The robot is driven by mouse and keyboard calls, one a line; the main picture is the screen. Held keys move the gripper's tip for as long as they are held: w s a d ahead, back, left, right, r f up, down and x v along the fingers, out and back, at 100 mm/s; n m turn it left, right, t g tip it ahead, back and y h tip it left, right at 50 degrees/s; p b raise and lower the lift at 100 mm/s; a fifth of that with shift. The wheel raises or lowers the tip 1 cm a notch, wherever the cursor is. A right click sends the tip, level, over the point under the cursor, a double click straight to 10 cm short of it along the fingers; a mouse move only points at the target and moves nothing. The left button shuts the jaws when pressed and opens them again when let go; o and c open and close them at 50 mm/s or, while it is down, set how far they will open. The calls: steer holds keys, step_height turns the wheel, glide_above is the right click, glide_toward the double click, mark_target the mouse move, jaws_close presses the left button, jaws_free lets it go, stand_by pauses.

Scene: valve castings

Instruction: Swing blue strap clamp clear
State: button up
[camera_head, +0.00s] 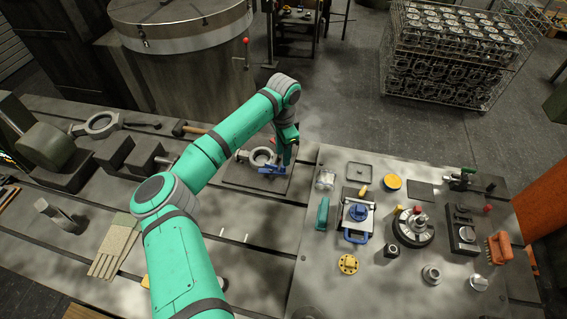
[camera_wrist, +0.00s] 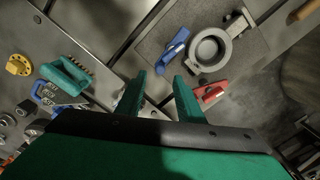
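The blue strap clamp (camera_head: 272,169) lies at the front edge of a grey valve casting (camera_head: 262,155) with a round bore. Both are on a dark flat plate (camera_head: 240,178). In the wrist view the blue clamp (camera_wrist: 173,51) is left of the ring-shaped casting (camera_wrist: 209,51), very close to it; I cannot tell whether they touch. A red clamp (camera_wrist: 211,93) lies on the casting's other side. My gripper (camera_wrist: 160,78) is open, with nothing between its fingers. In the head view my gripper (camera_head: 288,150) hangs at the right of the casting, partly hidden by my wrist.
At right, a grey board holds a green-handled brush (camera_head: 322,213), a blue-handled device (camera_head: 356,217), a round dark fixture (camera_head: 413,227) and a yellow flange (camera_head: 348,264). A hammer (camera_head: 187,129) lies behind the plate. Gloves (camera_head: 116,246) lie at front left. Bench front of the plate is mostly bare.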

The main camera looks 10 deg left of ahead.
step_height(320, 180, down, 6)
steer(key=shift+r, duration=0.1)
stand_by(0.4)
jaws_close()
